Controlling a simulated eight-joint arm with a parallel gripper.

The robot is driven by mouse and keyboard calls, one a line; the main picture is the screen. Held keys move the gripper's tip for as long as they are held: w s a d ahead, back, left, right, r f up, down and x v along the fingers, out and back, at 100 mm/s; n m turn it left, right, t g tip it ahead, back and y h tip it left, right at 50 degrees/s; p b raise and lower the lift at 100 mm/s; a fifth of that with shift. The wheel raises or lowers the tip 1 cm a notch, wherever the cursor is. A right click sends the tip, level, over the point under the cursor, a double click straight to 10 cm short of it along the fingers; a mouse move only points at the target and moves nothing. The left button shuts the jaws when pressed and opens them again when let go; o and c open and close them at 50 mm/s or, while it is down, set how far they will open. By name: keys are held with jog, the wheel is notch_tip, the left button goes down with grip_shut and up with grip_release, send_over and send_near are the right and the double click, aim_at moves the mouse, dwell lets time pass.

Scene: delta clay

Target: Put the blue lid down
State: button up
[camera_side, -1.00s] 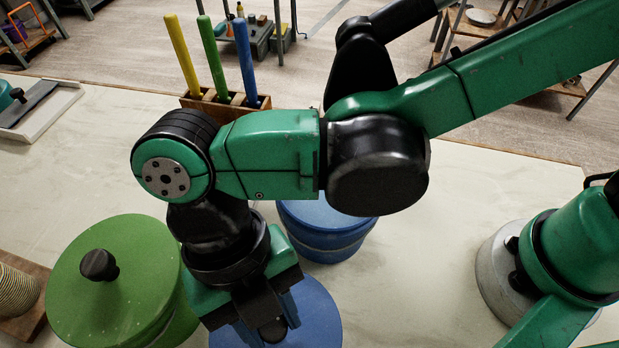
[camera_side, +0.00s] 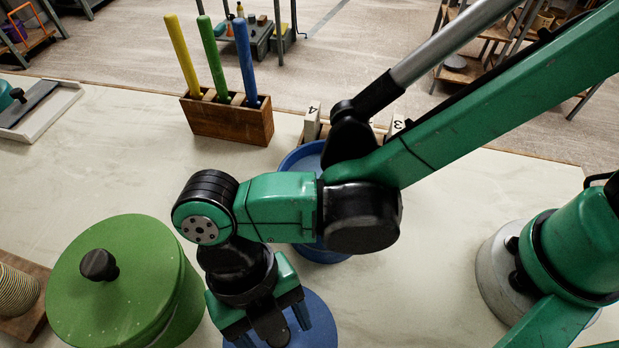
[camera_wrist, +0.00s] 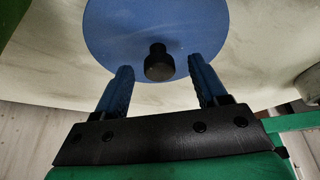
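The blue lid (camera_side: 322,312) is a flat blue disc at the bottom of the side view, partly hidden by my gripper (camera_side: 286,338). It appears to lie on the table, left of centre, beside the green pot. In the wrist view the lid (camera_wrist: 155,25) shows with its black knob (camera_wrist: 158,62). The two blue fingers of my gripper (camera_wrist: 160,75) are spread wide, one on each side of the knob, with visible gaps to both. The blue pot (camera_side: 300,160) stands uncovered behind my arm, which hides much of it.
A green pot with a green lid (camera_side: 125,270) stands close left of my gripper. A wooden block (camera_side: 228,122) holds yellow, green and blue sticks at the back. Numbered blocks (camera_side: 312,115) stand behind the blue pot. The table (camera_side: 440,240) right of my gripper is clear.

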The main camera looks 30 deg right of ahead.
jog(key=v, duration=1.2)
jog(key=w+d+r+m+t+y, duration=0.2)
jog(key=w+d+m, duration=0.35)
jog(key=m, duration=0.25)
jog(key=w+d+f+m+t+h, duration=0.1)
jog(key=d+m+t, duration=0.4)
jog(key=d+m, duration=0.7)
jog(key=w+d+m+t+h, duration=0.1)
jog(key=d+m+t, duration=0.3)
jog(key=d+m, duration=0.9)
jog(key=w+m, duration=0.1)
jog(key=m, duration=0.2)
jog(key=shift+w+d+f+t, duration=0.2)
jog(key=shift+f+t, duration=0.2)
